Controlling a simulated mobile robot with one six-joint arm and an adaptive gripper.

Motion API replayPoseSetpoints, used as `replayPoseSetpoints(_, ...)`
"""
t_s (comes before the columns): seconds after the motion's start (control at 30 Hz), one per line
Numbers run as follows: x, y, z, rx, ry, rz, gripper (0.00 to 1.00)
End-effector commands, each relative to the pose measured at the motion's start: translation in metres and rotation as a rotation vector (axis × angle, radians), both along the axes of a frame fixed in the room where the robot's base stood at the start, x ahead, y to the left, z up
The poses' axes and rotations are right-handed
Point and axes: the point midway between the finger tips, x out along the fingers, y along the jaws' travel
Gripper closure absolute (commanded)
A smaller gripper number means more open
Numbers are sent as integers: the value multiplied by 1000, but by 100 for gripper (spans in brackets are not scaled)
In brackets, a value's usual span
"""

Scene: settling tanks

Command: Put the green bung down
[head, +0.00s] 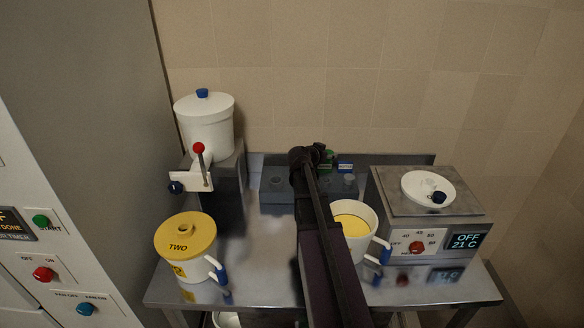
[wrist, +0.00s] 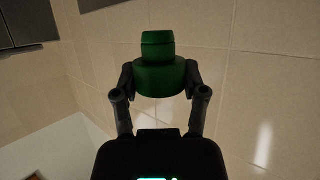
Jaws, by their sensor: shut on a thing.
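The green bung (wrist: 160,75) is a dark green stepped plug, narrower at its far end in the wrist view. My gripper (wrist: 159,82) is shut on its wide part, one finger on each side. In the head view my arm reaches to the back of the steel bench, and my gripper (head: 312,156) is near the back wall. A little green shows just right of it, partly hidden; I cannot tell there whether it is the bung.
A grey rack (head: 272,196) stands behind my arm, partly hidden. A yellow-lidded jug marked TWO (head: 186,239) stands left, and a white jug with yellow contents (head: 352,226) stands right. A white-lidded pot (head: 205,130) is back left. A heater box (head: 436,229) is at right.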

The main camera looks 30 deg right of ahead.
Motion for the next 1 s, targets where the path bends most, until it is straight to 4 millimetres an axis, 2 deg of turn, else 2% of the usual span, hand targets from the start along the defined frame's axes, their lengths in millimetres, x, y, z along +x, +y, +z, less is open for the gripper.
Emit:
replayPoseSetpoints(0.17, 0, 0, 10, 0, 0, 0, 76)
replayPoseSetpoints(0.37, 0, 0, 34, 0, 0, 0, 76)
replayPoseSetpoints(1.0, 0, 0, 138, 0, 0, 0, 76)
